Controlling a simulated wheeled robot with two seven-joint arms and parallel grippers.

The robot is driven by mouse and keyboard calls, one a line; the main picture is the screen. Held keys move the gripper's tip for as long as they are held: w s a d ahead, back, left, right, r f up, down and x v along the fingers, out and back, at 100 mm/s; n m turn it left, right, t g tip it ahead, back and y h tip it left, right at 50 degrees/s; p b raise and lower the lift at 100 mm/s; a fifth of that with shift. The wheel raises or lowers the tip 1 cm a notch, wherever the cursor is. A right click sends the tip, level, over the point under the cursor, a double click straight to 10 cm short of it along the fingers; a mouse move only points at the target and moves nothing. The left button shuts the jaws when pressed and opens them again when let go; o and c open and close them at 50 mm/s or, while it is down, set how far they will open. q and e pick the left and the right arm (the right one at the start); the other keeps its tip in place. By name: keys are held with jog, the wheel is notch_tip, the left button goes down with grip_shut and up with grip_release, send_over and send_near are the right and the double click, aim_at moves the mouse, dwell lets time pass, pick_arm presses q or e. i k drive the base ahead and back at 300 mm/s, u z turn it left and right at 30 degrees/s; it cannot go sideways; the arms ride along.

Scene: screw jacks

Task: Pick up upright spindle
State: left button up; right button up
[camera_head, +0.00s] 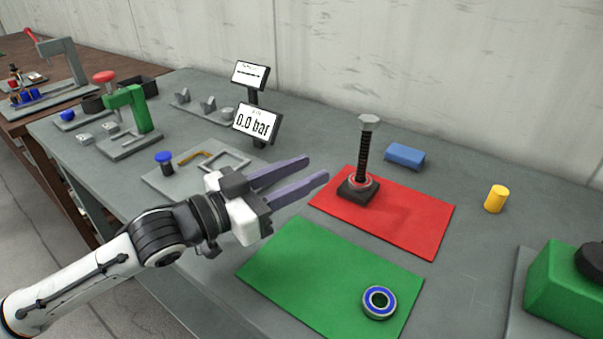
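The upright spindle (364,147) is a dark threaded rod with a light hexagonal head. It stands in a dark square base with a reddish ring around its foot, on the red mat (421,224). My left gripper (317,169) is open and empty. In the picture its two purple fingers point right toward the spindle, with a gap between them and the rod. My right gripper is not in view.
A green mat (300,272) with a blue-ringed bearing (379,302) lies in front. A blue block (404,156) and a yellow cylinder (496,198) lie beyond the red mat. A green box (565,290) stands right; a "0.0 bar" display (257,123) stands behind my gripper.

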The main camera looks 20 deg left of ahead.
aim_at(344, 191)
jog(key=k, duration=1)
